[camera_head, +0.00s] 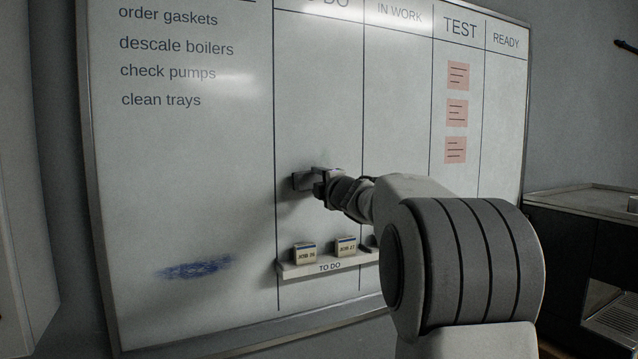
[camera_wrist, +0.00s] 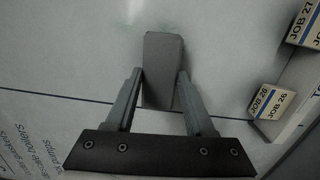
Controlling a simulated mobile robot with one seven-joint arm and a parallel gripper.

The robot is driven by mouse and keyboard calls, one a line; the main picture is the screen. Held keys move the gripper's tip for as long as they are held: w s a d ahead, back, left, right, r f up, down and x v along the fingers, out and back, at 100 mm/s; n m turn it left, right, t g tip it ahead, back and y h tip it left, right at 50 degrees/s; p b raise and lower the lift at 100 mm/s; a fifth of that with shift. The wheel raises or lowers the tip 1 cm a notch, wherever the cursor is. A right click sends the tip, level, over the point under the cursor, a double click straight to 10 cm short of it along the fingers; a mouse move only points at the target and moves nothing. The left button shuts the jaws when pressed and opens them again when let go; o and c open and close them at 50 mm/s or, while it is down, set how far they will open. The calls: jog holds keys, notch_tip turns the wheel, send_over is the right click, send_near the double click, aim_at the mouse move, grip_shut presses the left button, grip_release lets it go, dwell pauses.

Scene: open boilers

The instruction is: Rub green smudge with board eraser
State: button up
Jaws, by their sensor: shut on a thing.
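The whiteboard (camera_head: 180,215) fills most of the head view. My gripper (camera_head: 318,178) is at the board's TO DO column. In the wrist view my gripper (camera_wrist: 160,88) has both fingers closed on the sides of the grey board eraser (camera_wrist: 162,62). The eraser (camera_head: 301,181) is at the board face, at the left of that column; whether it touches cannot be told. A faint greenish trace, likely the green smudge (camera_wrist: 133,10), shows just beyond the eraser in the wrist view.
A blue smudge (camera_head: 197,268) is on the board at lower left. Below my gripper, a TO DO ledge (camera_head: 325,267) carries small job boxes (camera_head: 305,253), (camera_head: 345,246). Pink notes (camera_head: 457,113) are in the TEST column. A counter (camera_head: 585,200) stands at right.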

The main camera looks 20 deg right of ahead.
jog(key=shift+w+p, duration=0.3)
jog(key=shift+w, duration=0.7)
dwell(0.3)
